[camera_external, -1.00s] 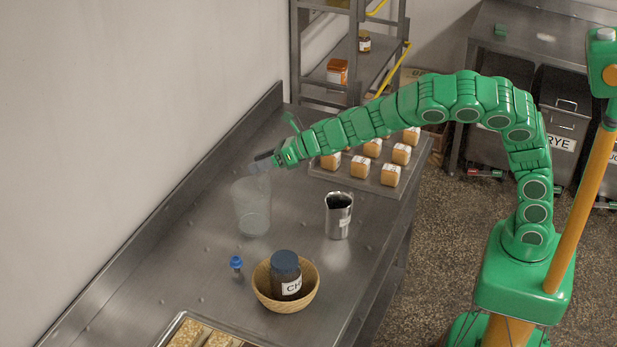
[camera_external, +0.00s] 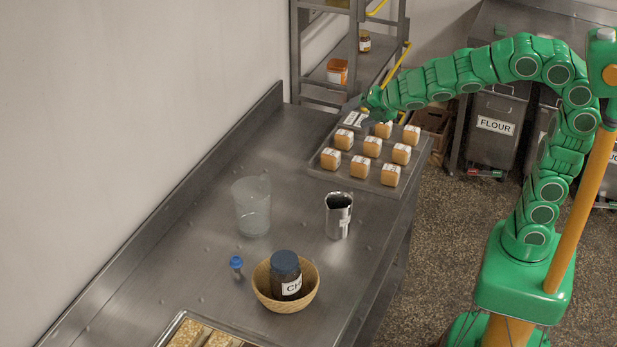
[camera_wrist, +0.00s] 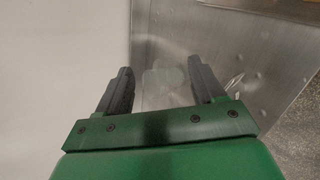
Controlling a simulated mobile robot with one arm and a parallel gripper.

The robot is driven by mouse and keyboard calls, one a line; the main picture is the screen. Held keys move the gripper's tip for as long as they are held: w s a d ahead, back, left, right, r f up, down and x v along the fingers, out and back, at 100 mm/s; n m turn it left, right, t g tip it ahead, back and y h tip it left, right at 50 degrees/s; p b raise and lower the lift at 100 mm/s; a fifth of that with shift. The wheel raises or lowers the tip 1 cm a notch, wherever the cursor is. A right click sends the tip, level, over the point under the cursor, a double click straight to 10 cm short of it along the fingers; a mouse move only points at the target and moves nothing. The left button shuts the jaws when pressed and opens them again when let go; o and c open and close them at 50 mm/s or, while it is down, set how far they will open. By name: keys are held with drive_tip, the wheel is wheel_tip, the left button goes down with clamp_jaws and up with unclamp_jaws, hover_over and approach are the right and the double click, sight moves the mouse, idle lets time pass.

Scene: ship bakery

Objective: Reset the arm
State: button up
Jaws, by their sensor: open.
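My gripper (camera_wrist: 160,88) is open and empty in the wrist view, its two dark fingers spread wide. In the external view my green arm arches up and to the left, with its end above the back of the tray of small loaves. The fingers are hard to make out there. In the wrist view the steel counter (camera_wrist: 150,30) and a faint clear round shape show beyond the fingers.
A loaf tray (camera_external: 345,180) lies at the back, beside a shelf rack (camera_external: 297,60).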

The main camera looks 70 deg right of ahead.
drive_tip(key=s+d+f+m+g, duration=0.2)
drive_tip(key=s+m, duration=0.2)
drive_tip(key=s, duration=0.2)
drive_tip(key=s+d+f+m+g+h, duration=0.1)
drive_tip(key=s+d+f+m+g, duration=0.15)
drive_tip(key=s, duration=0.35)
drive_tip(key=s+d+f+m+g, duration=0.1)
drive_tip(key=s+d+f+m, duration=0.1)
drive_tip(key=s+m, duration=0.35)
drive_tip(key=s+a+f+m+g+y, duration=0.1)
drive_tip(key=s+f+m+g, duration=0.1)
drive_tip(key=s, duration=0.7)
drive_tip(key=s+a+f+m+g+y, duration=0.1)
drive_tip(key=s+m+g, duration=0.3)
drive_tip(key=s, duration=0.6)
drive_tip(key=shift+s+f+m, duration=0.3)
drive_tip(key=shift+f+m, duration=0.5)
drive_tip(key=shift+m, duration=0.4)
